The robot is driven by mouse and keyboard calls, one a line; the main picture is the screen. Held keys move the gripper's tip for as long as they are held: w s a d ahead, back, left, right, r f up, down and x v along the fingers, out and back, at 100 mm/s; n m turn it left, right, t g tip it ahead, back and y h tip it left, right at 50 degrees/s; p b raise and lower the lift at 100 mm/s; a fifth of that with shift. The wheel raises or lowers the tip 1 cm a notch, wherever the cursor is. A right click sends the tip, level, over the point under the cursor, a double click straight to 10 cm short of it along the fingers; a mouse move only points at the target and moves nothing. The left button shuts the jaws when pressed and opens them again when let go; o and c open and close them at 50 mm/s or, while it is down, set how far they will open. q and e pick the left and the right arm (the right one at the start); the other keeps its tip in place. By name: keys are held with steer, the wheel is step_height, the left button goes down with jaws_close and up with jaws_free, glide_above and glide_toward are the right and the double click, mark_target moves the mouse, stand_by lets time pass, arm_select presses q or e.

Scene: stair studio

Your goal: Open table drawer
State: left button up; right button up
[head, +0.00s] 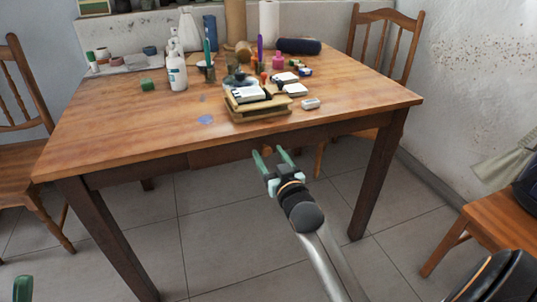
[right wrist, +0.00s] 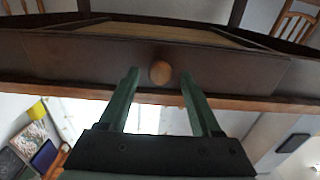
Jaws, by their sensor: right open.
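In the head view my right gripper (head: 273,154) reaches up to the drawer front from below right. Its green fingers are apart, one on each side of the knob, with gaps visible. Part of my left gripper (head: 22,288), a green finger, shows at the bottom left corner, away from the table.
The tabletop holds bottles, paint jars, a wooden box (head: 262,110) and a white eraser-like block (head: 311,104). Chairs stand at the left (head: 20,165), behind right (head: 380,45) and lower right (head: 485,215). The tiled floor before the table is clear.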

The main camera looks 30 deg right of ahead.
jaws_close()
stand_by(0.4)
stand_by(0.9)
